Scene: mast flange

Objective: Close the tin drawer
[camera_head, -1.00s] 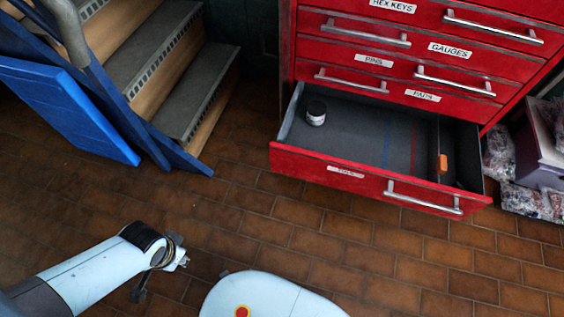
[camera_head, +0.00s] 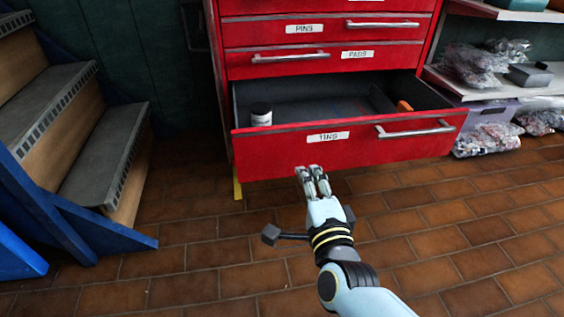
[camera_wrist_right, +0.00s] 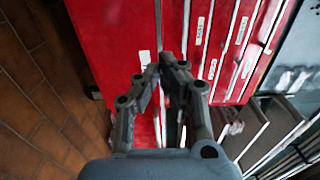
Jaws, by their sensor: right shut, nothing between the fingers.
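The red tin drawer (camera_head: 300,153), labelled TINS, stands open at the bottom of the red tool cabinet (camera_head: 240,68). Its front has a metal handle (camera_head: 415,130) on the right side. In the right wrist view, the fingertips (camera_wrist_right: 172,62) point at the red fronts. My left gripper is not in view.
Wooden steps with grey treads (camera_head: 105,155) and a blue frame stand at the left. Shelves with plastic-wrapped bags (camera_head: 470,65) and bins stand right of the cabinet.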

